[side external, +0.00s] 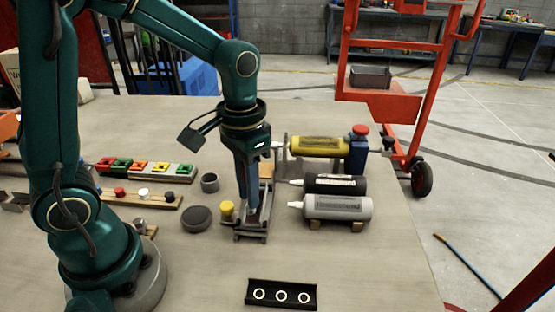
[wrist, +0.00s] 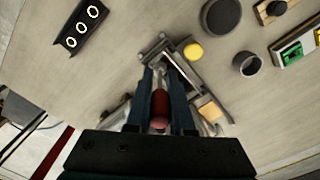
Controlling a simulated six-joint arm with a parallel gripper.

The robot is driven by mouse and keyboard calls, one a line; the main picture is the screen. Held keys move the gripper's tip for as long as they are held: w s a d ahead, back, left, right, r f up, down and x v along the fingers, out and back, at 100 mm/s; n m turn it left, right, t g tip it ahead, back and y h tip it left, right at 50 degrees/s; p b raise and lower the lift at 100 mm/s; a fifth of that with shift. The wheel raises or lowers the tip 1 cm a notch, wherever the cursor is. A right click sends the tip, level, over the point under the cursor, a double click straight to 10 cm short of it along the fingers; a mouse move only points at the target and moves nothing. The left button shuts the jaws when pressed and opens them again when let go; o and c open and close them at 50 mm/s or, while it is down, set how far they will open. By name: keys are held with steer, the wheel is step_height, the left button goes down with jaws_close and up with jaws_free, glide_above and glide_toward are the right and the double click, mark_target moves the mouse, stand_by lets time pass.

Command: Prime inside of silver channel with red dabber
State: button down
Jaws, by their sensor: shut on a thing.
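My gripper (side external: 251,208) points down over a grey metal fixture (side external: 240,238) near the middle of the table. In the wrist view my gripper (wrist: 161,82) is shut on a red, round-ended piece (wrist: 159,108), which looks like the red dabber. The fingers hide it in the side view. The silver channel seems to be the grey metal piece (wrist: 180,66) at the fixture, just beyond the fingertips. I cannot tell whether the dabber's tip touches it.
A yellow-capped pot (side external: 227,209) and a dark round puck (side external: 196,218) stand left of the fixture. A grey bottle (side external: 337,208), a black tube (side external: 335,184) and a yellow cartridge (side external: 318,146) lie right. A black three-ring tray (side external: 281,295) lies in front, with bare table around it.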

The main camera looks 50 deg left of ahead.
steer(key=shift+r, duration=2.6)
